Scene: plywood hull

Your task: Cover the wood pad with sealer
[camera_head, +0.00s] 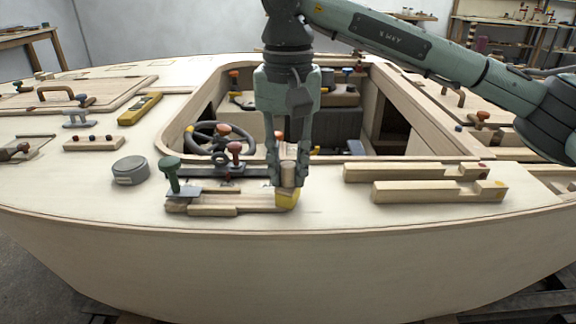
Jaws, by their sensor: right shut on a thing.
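My right gripper (288,175) points straight down at the front middle of the plywood deck. It is shut on a small applicator with a round wooden handle and a yellow block-shaped end (287,199). The yellow end is low at the right end of a light wood piece (225,210), which may be the wood pad. I cannot tell if they touch. The gripper and applicator hide part of this spot. I cannot make out sealer on the wood. My left gripper is not in view.
A green-knobbed clamp (172,175) and a red-brown knob (234,152) stand left of the gripper. A grey round tin (130,171) sits further left. Two notched wooden bars (437,191) lie to the right. The open cockpit with a steering wheel (207,138) is behind.

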